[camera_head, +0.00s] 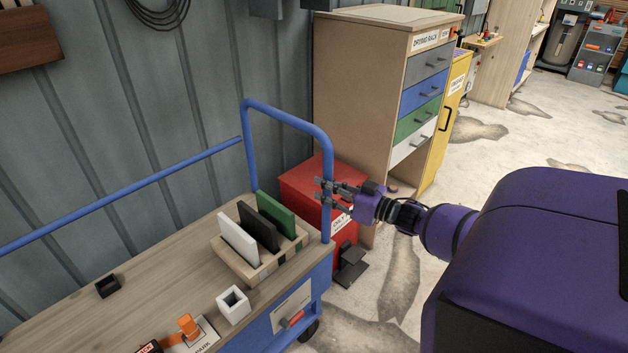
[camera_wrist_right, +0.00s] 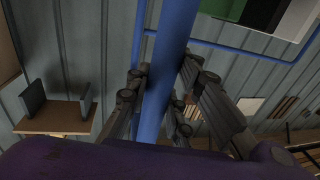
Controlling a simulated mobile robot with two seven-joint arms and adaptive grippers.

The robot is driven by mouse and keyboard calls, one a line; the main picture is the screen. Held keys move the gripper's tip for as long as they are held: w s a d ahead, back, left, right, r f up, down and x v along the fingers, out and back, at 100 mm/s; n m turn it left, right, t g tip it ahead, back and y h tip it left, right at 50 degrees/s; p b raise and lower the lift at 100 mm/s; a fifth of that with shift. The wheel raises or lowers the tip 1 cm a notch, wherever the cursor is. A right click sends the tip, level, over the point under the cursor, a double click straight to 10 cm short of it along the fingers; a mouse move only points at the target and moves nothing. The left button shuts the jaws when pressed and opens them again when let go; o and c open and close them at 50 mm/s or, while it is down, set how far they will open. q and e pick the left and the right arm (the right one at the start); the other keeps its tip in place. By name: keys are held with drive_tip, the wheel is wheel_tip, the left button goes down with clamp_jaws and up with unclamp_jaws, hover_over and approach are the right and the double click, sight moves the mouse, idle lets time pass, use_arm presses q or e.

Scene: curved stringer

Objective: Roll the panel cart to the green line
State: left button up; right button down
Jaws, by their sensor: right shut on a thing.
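The panel cart (camera_head: 170,225) has a wooden top, blue sides and a blue tube frame, and stands along the grey wall at the left and centre of the head view. My right gripper (camera_head: 322,194) is shut on the upright of the blue handle (camera_head: 325,160) at the cart's right end. In the right wrist view the fingers (camera_wrist_right: 160,95) lie on either side of the blue tube (camera_wrist_right: 172,50). A caster (camera_head: 308,330) shows under the cart's near right corner. The green line is not in view. My left gripper is not in view.
A slotted wooden rack (camera_head: 262,268) on the cart holds white, black and green panels. A white square holder (camera_head: 233,305) stands beside it. A red bin (camera_head: 305,190) with a pedal and a drawer cabinet (camera_head: 350,90) stand behind the handle. Stained open floor (camera_head: 530,130) lies to the right.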

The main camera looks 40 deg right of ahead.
drive_tip(key=shift+d+b, duration=0.4)
drive_tip(key=shift+d, duration=0.8)
drive_tip(key=c, duration=1.8)
unclamp_jaws()
drive_tip(key=shift+o, duration=1.3)
drive_tip(key=shift+d, duration=0.1)
drive_tip(key=v, duration=1.2)
